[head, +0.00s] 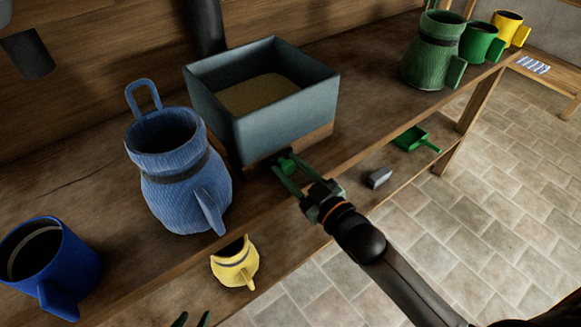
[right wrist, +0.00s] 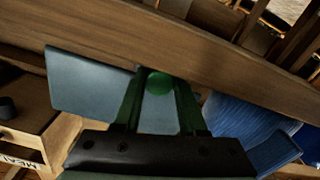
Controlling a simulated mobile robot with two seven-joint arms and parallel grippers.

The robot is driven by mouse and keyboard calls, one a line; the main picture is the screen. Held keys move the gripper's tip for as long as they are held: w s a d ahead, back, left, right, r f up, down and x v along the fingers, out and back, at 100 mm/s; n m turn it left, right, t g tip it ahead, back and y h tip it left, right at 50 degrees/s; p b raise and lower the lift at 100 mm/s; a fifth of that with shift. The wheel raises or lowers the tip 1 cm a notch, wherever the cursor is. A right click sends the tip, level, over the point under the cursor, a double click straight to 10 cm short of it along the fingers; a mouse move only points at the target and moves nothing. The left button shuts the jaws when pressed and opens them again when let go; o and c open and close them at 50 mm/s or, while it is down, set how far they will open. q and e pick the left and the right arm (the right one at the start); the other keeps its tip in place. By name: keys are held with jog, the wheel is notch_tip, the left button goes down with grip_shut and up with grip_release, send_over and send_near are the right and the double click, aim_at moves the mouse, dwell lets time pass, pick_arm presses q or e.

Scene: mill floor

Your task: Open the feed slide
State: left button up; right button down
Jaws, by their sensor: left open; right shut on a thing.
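A blue-grey hopper box (head: 285,118) with meal-coloured grain (head: 262,92) inside stands on the wooden bench. A round green knob (head: 287,163) sits low at its front; it also shows in the right wrist view (right wrist: 160,83). My right gripper (head: 284,172) reaches in from the lower right and is shut on the knob, one green finger on each side. The slide's plate behind the knob cannot be made out. My left gripper (head: 190,321) shows only as green fingertips at the bottom edge of the head view, apart and empty.
A blue ribbed jug (head: 180,190) stands close left of the hopper, with a blue mug (head: 48,262) further left. A yellow mug (head: 235,264), grey block (head: 380,178) and green scoop (head: 411,139) lie lower. Green jug (head: 432,55) and mugs stand at the far right.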

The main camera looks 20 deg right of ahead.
dwell(0.7)
jog(key=shift+w+d, duration=0.15)
jog(key=shift+d, duration=0.2)
jog(key=d, duration=0.1)
jog(key=w+d+p, duration=0.1)
jog(key=d, duration=0.1)
jog(key=d+p, duration=0.1)
jog(key=d, duration=0.1)
jog(key=shift+w, duration=0.4)
jog(key=shift+d, duration=0.25)
jog(key=shift+c, duration=2.3)
grip_release()
